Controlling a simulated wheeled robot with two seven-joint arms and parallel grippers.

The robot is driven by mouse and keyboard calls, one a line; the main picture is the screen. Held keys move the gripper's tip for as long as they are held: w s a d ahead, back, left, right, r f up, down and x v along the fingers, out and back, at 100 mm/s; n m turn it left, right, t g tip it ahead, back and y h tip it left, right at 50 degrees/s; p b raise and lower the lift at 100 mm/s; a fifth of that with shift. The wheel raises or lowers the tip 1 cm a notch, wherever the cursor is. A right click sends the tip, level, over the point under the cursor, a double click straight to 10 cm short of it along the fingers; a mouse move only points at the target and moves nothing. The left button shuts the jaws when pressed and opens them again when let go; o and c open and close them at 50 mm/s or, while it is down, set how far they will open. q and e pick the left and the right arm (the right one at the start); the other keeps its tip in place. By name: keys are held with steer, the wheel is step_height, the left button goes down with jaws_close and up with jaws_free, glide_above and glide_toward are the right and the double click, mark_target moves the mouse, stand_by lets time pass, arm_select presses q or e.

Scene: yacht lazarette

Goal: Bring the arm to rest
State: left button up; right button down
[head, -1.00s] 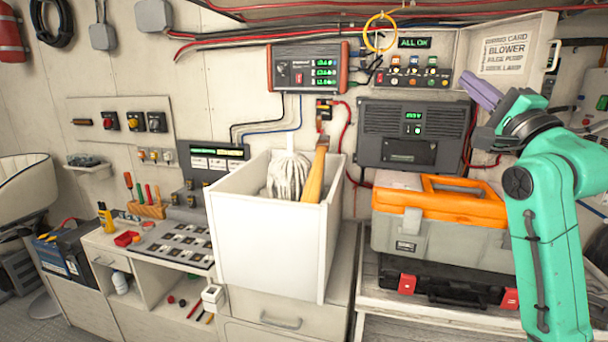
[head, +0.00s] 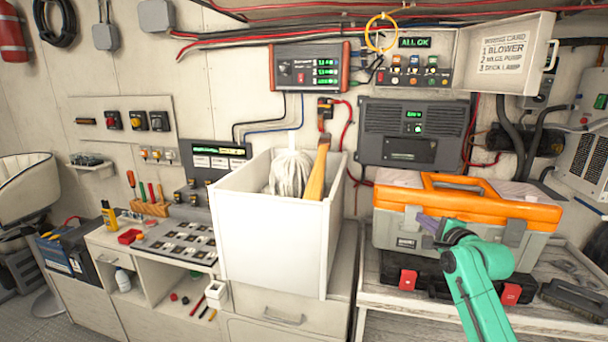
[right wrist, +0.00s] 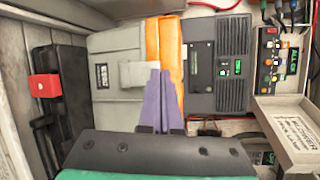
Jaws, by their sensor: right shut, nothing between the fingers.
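My right arm (head: 480,275) is green and comes in from the bottom right of the head view. My right gripper (head: 428,223) has purple fingers, shut and empty, in front of the grey and orange toolbox (head: 390,226). In the right wrist view the shut purple fingers (right wrist: 160,98) point toward the toolbox (right wrist: 118,72). I cannot tell the gap between fingertips and toolbox. My left gripper is not in view.
A black case (head: 375,272) with red latches lies under the toolbox on a wooden bench. A white bin (head: 265,240) with a mop head and a wooden handle stands to the left. An open panel door (head: 508,52) juts out above. The bench's right side holds a black object (head: 572,298).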

steer(key=s+f+n+g+h+b, duration=0.15)
steer(key=s+f+n, duration=0.4)
steer(key=f, duration=0.85)
steer(key=s+f+n+g, duration=0.2)
steer(key=s+f+n, duration=0.1)
steer(key=f+n, duration=0.8)
steer(key=s+f+n+g+h+b, duration=0.1)
steer(key=s+f+n, duration=0.4)
steer(key=f, duration=1.1)
steer(key=s+a+f+g+b, duration=0.25)
steer(key=s+f+g, duration=0.35)
steer(key=s+f, duration=1.6)
steer(key=s+a+f+g, duration=0.1)
steer(key=s+f+g, duration=0.1)
steer(key=s, duration=1)
steer(key=s+a+f+g, duration=0.2)
steer(key=s+f, duration=0.2)
steer(key=s, duration=0.7)
steer(key=shift+s+a+f, duration=0.15)
steer(key=shift+s+f, duration=0.15)
steer(key=shift+s, duration=0.1)
